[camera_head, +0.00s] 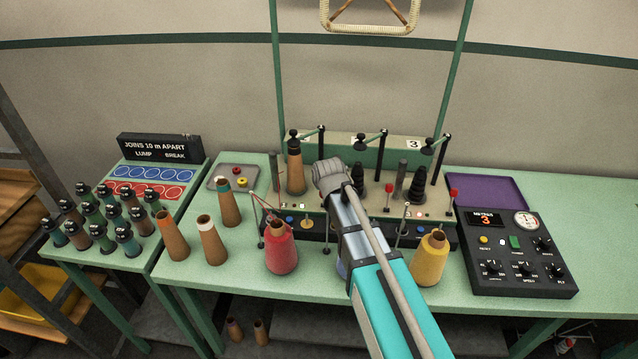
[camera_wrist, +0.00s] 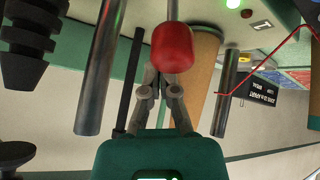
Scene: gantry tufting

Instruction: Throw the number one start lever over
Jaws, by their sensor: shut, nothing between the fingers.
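The start lever by my gripper is a rod with a red knob (camera_wrist: 172,48), seen large in the wrist view. My gripper (camera_wrist: 154,82) is shut and empty. Its fingertips show just left of and behind the knob, close to it; I cannot tell whether they touch. In the head view my wrist hides the fingers. Two other red-knobbed levers stand at the middle (camera_head: 389,187) and right (camera_head: 454,192) stations of the machine.
A brown cone (camera_head: 295,172) stands on the left station, with dark posts beside it. A red yarn cone (camera_head: 280,248) and a yellow one (camera_head: 430,258) flank my arm in front. A control box (camera_head: 510,250) sits to the right. Bare tan cones (camera_head: 211,241) stand left.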

